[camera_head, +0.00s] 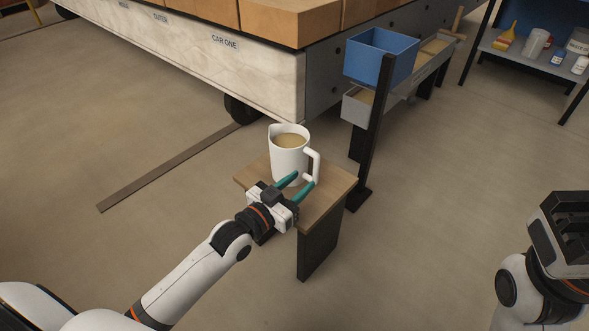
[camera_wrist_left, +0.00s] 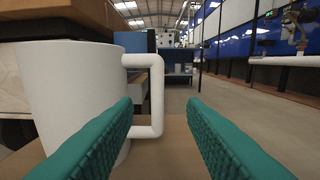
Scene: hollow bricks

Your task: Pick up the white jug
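The white jug (camera_head: 287,153) stands upright on a small wooden stool (camera_head: 333,188) and holds a tan liquid or filling. Its handle is on its right side in the head view. My left gripper (camera_head: 296,183) is open at the jug's near side, its teal fingers pointing at the handle's lower part. In the left wrist view the jug (camera_wrist_left: 75,100) fills the left side, and its handle (camera_wrist_left: 156,95) stands ahead, between the open fingers (camera_wrist_left: 165,130). I cannot tell whether a finger touches the jug. My right gripper (camera_head: 570,225) is at the right edge, away from the stool; its fingertips are not clear.
A blue bin (camera_head: 378,56) on a black post (camera_head: 372,140) stands just behind and right of the stool. A large pale cart (camera_head: 200,60) carrying brown blocks is behind. A shelf (camera_head: 545,58) with bottles is at the far right. The floor right of the stool is free.

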